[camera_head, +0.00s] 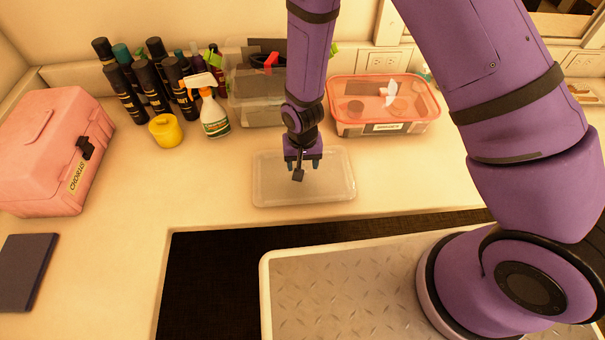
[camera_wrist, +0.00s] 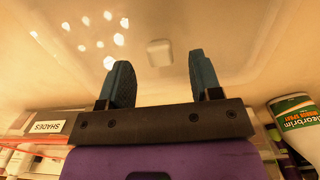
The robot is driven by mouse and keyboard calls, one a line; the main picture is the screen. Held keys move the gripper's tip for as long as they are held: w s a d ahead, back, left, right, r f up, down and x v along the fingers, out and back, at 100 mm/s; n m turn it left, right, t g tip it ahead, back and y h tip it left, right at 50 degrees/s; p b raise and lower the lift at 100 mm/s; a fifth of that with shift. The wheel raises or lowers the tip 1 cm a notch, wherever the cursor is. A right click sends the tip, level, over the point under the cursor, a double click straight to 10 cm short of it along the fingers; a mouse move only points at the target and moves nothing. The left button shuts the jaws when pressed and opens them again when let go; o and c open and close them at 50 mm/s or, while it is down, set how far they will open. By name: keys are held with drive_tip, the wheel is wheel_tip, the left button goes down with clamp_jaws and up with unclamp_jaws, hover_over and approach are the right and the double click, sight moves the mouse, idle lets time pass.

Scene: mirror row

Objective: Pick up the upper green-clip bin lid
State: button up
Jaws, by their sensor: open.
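A clear bin with green clips (camera_head: 255,100) stands at the back of the counter in the head view, partly hidden behind my arm. Dark items and a red item show at its top; I cannot clearly make out its lid. A shallow, clear lid-like piece (camera_head: 335,185) lies flat on the counter in front of it, with no green clips visible. My gripper (camera_head: 302,164) points down over this piece, apparently above it; the exact gap is unclear. In the wrist view my gripper (camera_wrist: 160,65) has its two blue fingers apart, with nothing between them.
A clear bin with a red rim (camera_head: 385,105) stands right of my arm. A spray bottle (camera_head: 213,115), a yellow cup (camera_head: 165,130) and several dark bottles (camera_head: 150,85) stand to the left. A pink case (camera_head: 45,150) and a dark flat item (camera_head: 25,270) are farther left. Counter left of the clear piece is free.

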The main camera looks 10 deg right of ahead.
drive_tip(key=shift+f, duration=1.35)
drive_tip(key=c, duration=1)
drive_tip(key=shift+w+r, duration=0.1)
drive_tip(key=shift+r, duration=0.1)
